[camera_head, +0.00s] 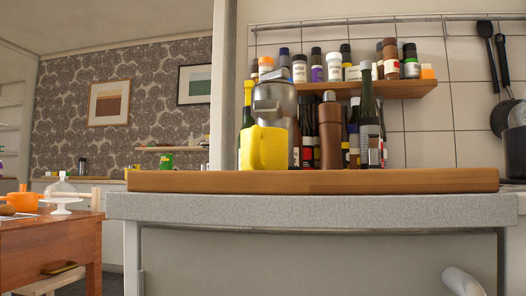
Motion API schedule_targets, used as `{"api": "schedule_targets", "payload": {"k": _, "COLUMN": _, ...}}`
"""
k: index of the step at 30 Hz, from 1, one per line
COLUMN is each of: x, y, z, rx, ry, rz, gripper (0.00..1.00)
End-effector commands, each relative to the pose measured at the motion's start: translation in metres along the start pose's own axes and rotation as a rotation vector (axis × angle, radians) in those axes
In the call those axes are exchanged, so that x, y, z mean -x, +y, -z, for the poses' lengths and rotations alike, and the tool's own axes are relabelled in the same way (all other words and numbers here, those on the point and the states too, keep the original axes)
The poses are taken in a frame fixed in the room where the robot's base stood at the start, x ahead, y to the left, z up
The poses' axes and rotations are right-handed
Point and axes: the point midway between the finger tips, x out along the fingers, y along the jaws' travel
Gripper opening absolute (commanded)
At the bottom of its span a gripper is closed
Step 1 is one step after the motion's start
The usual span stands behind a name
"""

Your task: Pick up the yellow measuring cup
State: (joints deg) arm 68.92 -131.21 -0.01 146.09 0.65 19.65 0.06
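The yellow measuring cup (264,149) stands upright near the left part of a wooden board (320,181) on the grey counter. A silver metal vessel (273,97) shows above and behind the cup, which hides its lower part. A green-and-yellow bottle (247,108) is just behind the cup's left side. The cup's inside does not show from this low angle. My gripper is not in view.
A brown pepper mill (330,135) and several dark bottles (369,115) crowd right of the cup. A spice shelf (402,89) hangs above them. The board's right part looks clear. A pale rounded piece (462,282) shows at bottom right; I cannot tell what it is.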

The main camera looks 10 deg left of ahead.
Motion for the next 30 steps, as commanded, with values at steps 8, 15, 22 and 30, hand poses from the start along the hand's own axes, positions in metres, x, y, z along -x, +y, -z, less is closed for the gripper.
{"api": "schedule_targets", "payload": {"k": 8, "x": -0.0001, "y": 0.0, "z": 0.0, "rx": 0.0, "ry": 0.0, "rz": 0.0, "gripper": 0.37}}
{"api": "schedule_targets", "payload": {"k": 15, "x": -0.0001, "y": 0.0, "z": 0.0, "rx": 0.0, "ry": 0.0, "rz": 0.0, "gripper": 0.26}}
{"api": "schedule_targets", "payload": {"k": 22, "x": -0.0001, "y": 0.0, "z": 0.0, "rx": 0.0, "ry": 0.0, "rz": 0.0, "gripper": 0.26}}
{"api": "schedule_targets", "payload": {"k": 30, "x": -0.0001, "y": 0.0, "z": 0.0, "rx": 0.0, "ry": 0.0, "rz": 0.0, "gripper": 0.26}}
